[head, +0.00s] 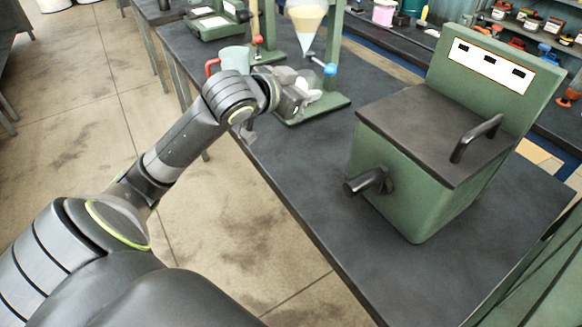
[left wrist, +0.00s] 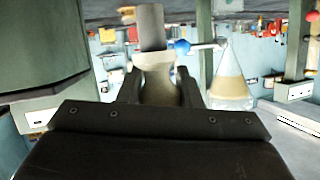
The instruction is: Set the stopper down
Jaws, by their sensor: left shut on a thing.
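My left gripper (head: 298,96) is over the dark bench, near the base of a green stand. It is shut on the stopper (left wrist: 157,62), a pale piece with a grey cylindrical end (left wrist: 150,27), seen between the two fingers in the left wrist view. In the head view only a pale bit shows at the fingers. A separating funnel (head: 307,22) with pale yellow liquid hangs above and behind the gripper, with a blue tap knob (head: 330,69). The funnel also shows upside down in the left wrist view (left wrist: 229,78). My right gripper is out of view.
A green machine (head: 420,190) with a dark top and handle stands at the right on the bench (head: 290,180). A grey mug (head: 236,58) with a red handle is behind my left wrist. A red knob (head: 258,40) and a balance (head: 212,22) are farther back. The bench front is clear.

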